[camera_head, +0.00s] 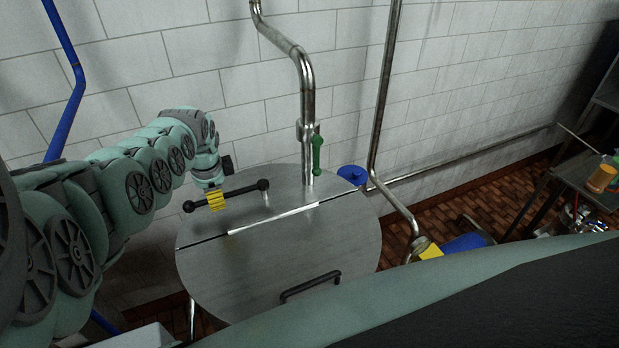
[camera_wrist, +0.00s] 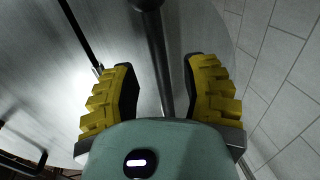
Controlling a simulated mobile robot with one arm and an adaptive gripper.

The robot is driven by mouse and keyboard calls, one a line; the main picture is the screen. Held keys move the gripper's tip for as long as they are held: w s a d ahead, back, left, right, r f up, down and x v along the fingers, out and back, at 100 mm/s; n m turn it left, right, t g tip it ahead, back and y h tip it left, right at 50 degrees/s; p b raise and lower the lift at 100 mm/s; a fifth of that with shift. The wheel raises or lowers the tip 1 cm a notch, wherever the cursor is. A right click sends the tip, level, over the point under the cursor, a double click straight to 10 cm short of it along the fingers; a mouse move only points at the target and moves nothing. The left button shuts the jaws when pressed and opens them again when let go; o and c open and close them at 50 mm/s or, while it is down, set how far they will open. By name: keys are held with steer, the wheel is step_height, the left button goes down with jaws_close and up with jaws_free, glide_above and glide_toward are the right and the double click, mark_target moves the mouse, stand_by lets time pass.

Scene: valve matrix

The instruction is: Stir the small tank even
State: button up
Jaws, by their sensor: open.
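The small tank shows from above as a round steel top (camera_head: 255,275), split by a straight seam into a far and a near half. The far half carries a black bar handle (camera_head: 243,190) with round knobs; the near half carries a black handle (camera_head: 312,284). My gripper (camera_head: 216,200) is at the far handle, over its left part. In the wrist view, the yellow fingers of my gripper (camera_wrist: 160,66) are apart, with the dark handle bar (camera_wrist: 158,60) running between them. Contact with the bar is not clear. The lid looks closed, and the tank's inside is hidden.
A steel pipe (camera_head: 308,95) with a green valve lever (camera_head: 317,155) comes down at the tank's back edge. Another pipe (camera_head: 382,100) stands to its right. A white tiled wall (camera_head: 260,70) is close behind. A side table (camera_head: 580,185) stands at right.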

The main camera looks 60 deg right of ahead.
steer(key=shift+d+f+b, duration=0.15)
steer(key=shift+f+b, duration=0.15)
steer(key=shift+f, duration=0.3)
steer(key=shift+o, duration=0.5)
steer(key=shift+w, duration=0.1)
jaws_close()
